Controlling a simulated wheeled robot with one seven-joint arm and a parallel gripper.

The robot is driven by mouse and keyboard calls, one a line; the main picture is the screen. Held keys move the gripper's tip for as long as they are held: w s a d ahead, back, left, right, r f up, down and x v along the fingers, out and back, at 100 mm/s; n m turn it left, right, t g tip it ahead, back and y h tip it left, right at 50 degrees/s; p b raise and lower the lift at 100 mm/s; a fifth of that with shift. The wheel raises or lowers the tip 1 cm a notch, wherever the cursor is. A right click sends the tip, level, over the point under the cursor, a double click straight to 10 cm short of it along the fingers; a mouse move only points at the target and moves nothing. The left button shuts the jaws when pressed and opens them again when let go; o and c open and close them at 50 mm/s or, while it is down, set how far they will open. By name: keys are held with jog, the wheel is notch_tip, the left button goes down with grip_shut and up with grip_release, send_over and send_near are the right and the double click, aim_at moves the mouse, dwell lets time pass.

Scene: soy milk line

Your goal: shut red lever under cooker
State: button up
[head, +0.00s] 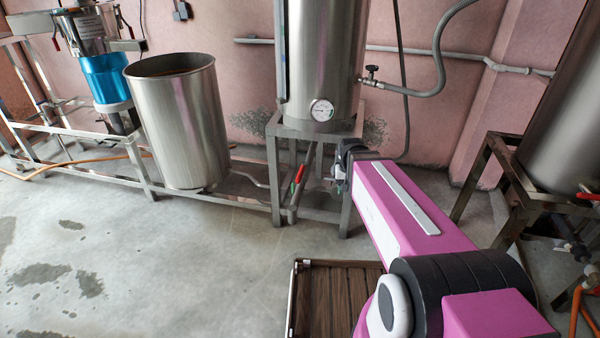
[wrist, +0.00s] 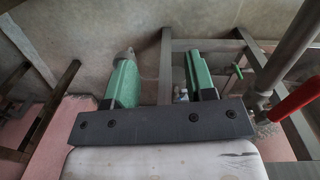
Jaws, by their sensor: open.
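The cooker (head: 322,60) is a tall steel cylinder with a round gauge, standing on a grey metal frame (head: 273,165). The red lever (head: 299,174) shows below it in the head view, slanting up from a pipe. In the wrist view the red lever (wrist: 297,101) is at the right edge, beside a vertical pipe and outside the jaws. My gripper (wrist: 160,62) is open, with two green fingers spread apart and no object visible between them. In the head view my arm reaches to the right side of the frame, and its fingers are mostly hidden.
An open steel drum (head: 180,125) stands left of the cooker on a low rack. A brown slatted crate (head: 335,300) lies on the floor in front. Another tank (head: 570,110) on a stand is at the right. The concrete floor (head: 180,270) at left is clear.

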jog(key=w+a+r, duration=0.5)
jog(key=w+a, duration=0.3)
jog(key=a, duration=0.3)
jog(key=m+h, duration=0.2)
send_near(300, 172)
jog(key=x, duration=0.9)
jog(key=shift+f, duration=0.35)
jog(key=shift+c, duration=0.3)
grip_shut()
